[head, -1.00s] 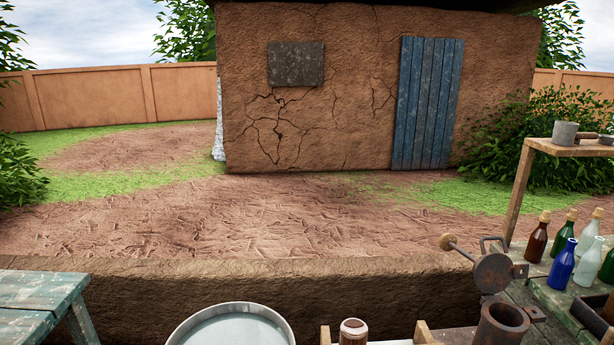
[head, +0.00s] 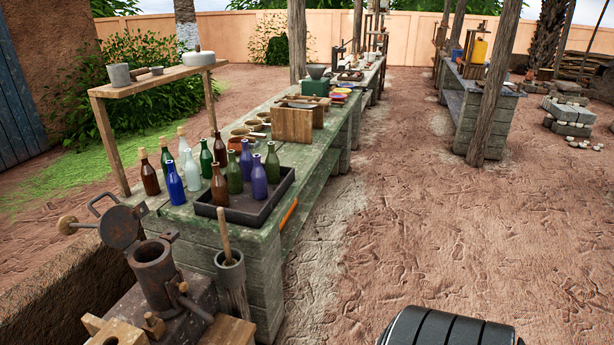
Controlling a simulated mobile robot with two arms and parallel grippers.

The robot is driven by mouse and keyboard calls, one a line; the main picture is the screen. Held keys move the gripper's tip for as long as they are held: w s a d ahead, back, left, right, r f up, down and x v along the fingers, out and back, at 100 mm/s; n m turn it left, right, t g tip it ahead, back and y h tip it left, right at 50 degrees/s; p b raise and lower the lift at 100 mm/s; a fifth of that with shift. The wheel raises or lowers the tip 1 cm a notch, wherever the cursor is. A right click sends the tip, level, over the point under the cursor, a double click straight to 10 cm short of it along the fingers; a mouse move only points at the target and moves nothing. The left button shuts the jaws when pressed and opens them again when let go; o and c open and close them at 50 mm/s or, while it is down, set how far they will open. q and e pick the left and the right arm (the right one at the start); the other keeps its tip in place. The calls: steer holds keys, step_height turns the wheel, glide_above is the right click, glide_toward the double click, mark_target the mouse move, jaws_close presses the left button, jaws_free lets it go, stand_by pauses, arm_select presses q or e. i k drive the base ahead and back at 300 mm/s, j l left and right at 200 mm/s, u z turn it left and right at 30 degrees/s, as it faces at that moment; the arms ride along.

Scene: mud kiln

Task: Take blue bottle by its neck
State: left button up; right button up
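A blue bottle (head: 175,183) stands upright at the near left of the green wooden workbench (head: 281,228), in a group with brown, green and pale bottles. It has no cork that I can see, and its neck stands clear at the top. Neither of my grippers is in view.
A rusty iron pot with a hinged lid (head: 153,263) stands in front of the bench's near end. Bare ground to the right of the bench is open.

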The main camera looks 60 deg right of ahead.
mark_target(258, 174)
steer(key=z, duration=1.5)
steer(key=u, duration=0.4)
steer(key=i+l+u, duration=0.15)
steer(key=u, duration=0.3)
steer(key=i+l+u, duration=0.1)
steer(key=l+u, duration=0.25)
steer(key=u, duration=0.15)
steer(key=l+u, duration=0.25)
steer(key=u, duration=0.2)
steer(key=i+l, duration=0.05)
